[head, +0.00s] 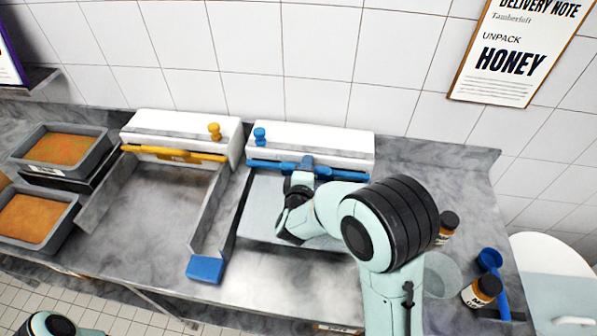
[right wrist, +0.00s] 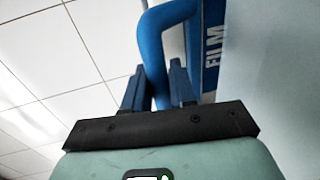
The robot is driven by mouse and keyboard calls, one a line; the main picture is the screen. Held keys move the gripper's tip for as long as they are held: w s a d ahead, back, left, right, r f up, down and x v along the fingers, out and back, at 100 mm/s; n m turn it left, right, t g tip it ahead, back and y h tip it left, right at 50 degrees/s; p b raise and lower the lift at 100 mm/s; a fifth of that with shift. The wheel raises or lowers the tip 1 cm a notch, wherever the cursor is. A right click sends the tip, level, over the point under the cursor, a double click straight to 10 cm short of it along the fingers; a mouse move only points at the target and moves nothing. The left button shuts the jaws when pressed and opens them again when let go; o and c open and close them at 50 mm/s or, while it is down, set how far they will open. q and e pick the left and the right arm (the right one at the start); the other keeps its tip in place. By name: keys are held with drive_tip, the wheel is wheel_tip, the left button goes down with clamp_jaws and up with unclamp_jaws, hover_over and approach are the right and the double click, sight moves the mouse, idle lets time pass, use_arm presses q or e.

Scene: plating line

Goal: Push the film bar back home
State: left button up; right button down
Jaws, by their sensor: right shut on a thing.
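The blue film bar (head: 345,173) lies along the front of the right white dispenser (head: 330,143). In the right wrist view the bar (right wrist: 213,50) carries the white word FILM and has a blue curved handle (right wrist: 152,45). My right gripper (head: 301,178) is at the middle of the bar, its fingers shut on the handle; in the right wrist view the fingers (right wrist: 157,88) stand on both sides of it. My forearm hides part of the pale sheet (head: 262,205) in front of the bar. My left gripper is not in view; only a piece of my left arm shows at the bottom left.
A second white dispenser (head: 185,126) with a yellow bar (head: 175,154) stands to the left, a grey tray frame (head: 107,193) before it. Two food trays (head: 65,150) sit far left. Jars (head: 481,291) and a blue scoop (head: 490,260) stand right of my arm. A blue block (head: 204,269) lies in front.

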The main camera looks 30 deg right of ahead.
drive_tip(key=shift+w+r, duration=0.15)
drive_tip(key=c, duration=1.3)
unclamp_jaws()
drive_tip(key=shift+c, duration=0.2)
drive_tip(key=o, duration=0.3)
drive_tip(key=shift+w+d, duration=0.1)
drive_tip(key=shift+w, duration=0.1)
drive_tip(key=v, duration=1.3)
